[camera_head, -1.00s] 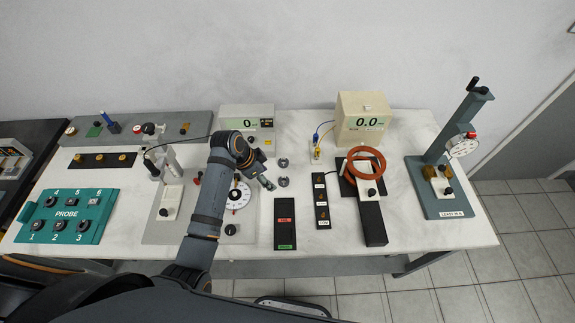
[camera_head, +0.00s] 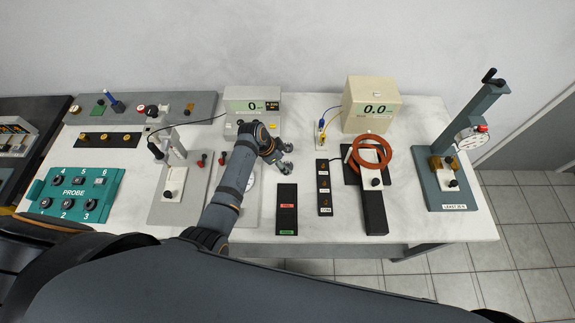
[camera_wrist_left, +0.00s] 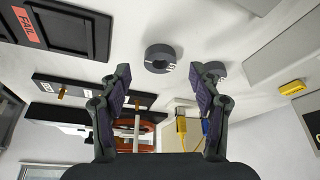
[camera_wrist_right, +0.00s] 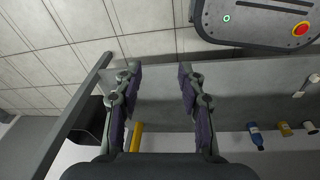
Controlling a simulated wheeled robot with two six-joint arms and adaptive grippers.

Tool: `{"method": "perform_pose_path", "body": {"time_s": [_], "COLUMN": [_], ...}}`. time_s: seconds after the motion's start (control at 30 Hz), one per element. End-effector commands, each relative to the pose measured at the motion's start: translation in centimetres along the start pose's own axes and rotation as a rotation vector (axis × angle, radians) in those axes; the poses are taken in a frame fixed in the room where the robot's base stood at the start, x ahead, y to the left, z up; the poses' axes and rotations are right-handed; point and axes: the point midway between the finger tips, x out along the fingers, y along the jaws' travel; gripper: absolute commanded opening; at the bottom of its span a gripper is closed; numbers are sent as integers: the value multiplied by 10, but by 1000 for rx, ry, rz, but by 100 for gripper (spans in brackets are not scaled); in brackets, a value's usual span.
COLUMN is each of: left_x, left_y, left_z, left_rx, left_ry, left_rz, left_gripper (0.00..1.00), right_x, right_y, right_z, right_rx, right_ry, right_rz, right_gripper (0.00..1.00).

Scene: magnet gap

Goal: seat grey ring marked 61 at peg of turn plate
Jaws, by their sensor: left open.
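Two dark grey rings lie on the white table in the left wrist view. One ring (camera_wrist_left: 150,61) is just ahead of and between the fingertips. The other ring (camera_wrist_left: 217,66) is partly behind the right-hand finger. Both carry small pale marks that I cannot read surely. My left gripper (camera_wrist_left: 160,80) is open and empty; in the head view it (camera_head: 280,162) is over the table, covering the ring area. The turn plate (camera_head: 251,186), with a white dial, is partly hidden by my left arm; its peg is not clear. My right gripper (camera_wrist_right: 158,74) is open and empty, away from the table top.
A black pass/fail tray (camera_head: 287,210) lies in front of the left gripper. A meter box (camera_head: 252,103) stands behind. A teal probe box (camera_head: 75,195) is at the left.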

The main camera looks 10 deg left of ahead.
Motion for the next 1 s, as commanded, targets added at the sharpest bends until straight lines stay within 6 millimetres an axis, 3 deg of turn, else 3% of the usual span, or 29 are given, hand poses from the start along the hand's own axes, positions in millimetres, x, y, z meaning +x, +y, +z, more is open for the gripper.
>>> {"method": "perform_pose_path", "body": {"time_s": [0.2, 0.4, 0.83, 1.0], "left_x": [23, 24, 24, 24], "left_y": [0, 0, 0, 0], "left_z": [0, 0, 0, 0], "left_rx": [0, 0, 0, 0], "left_ry": [0, 1, 0, 0], "left_rz": [-1, -2, -1, -1], "left_gripper": [63, 63, 6, 4], "right_x": [-4, -4, -4, -4], "right_y": [-1, -1, -2, -2], "right_z": [24, 32, 21, 21], "right_rx": [-1, -2, 0, 0], "right_ry": [-38, -50, -33, -33], "right_rz": [-1, -2, -3, -3], "right_gripper": [40, 40, 40, 40]}}
